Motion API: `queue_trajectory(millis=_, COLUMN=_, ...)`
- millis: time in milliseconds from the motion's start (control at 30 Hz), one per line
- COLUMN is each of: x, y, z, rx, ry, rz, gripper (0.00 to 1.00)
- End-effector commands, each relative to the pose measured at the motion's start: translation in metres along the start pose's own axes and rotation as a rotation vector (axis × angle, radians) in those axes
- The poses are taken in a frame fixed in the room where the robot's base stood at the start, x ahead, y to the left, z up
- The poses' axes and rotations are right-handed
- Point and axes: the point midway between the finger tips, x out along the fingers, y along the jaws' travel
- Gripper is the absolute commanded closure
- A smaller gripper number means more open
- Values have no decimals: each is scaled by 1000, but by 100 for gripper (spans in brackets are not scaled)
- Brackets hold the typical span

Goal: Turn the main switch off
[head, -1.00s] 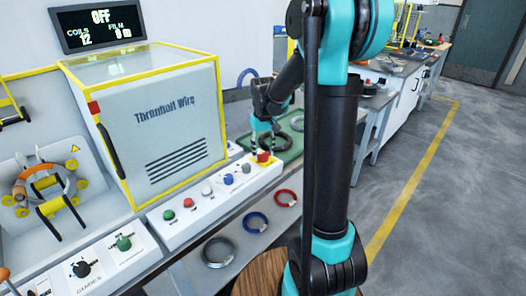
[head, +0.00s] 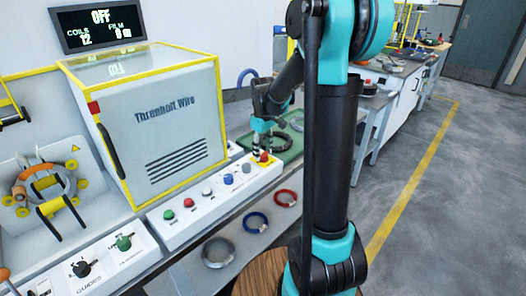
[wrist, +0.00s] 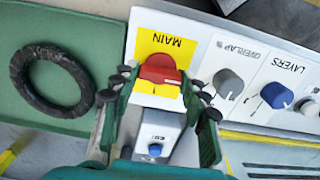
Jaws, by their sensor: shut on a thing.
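The red main switch knob (wrist: 160,69) sits on a yellow plate marked MAIN (wrist: 145,45), at the right end of the white control panel. The knob also shows in the head view (head: 264,157). My gripper (wrist: 161,80) is shut on the knob, with one finger on each side of it. In the head view my gripper (head: 260,150) reaches down to the panel's end, and the contact is too small to make out there. The display (head: 97,25) above the machine reads OFF.
Grey and blue knobs (wrist: 276,95) stand beside the main switch. A green tray (wrist: 50,115) with a dark coil (wrist: 52,78) lies on the other side. The yellow-framed machine (head: 165,125) stands behind the panel.

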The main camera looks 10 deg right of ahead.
Motion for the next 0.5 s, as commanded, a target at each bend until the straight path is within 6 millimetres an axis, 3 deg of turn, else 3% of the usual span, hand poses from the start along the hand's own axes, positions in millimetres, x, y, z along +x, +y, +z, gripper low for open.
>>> queue_trajectory(millis=233, x=0, y=0, z=0, rx=-1, ry=0, rz=1, gripper=84)
queue_trajectory(millis=267, x=0, y=0, z=0, rx=-1, ry=0, rz=1, gripper=53)
queue_trajectory(millis=400, x=0, y=0, z=0, rx=0, ry=0, rz=0, gripper=36)
queue_trajectory(millis=500, x=0, y=0, z=0, rx=0, ry=0, rz=0, gripper=34)
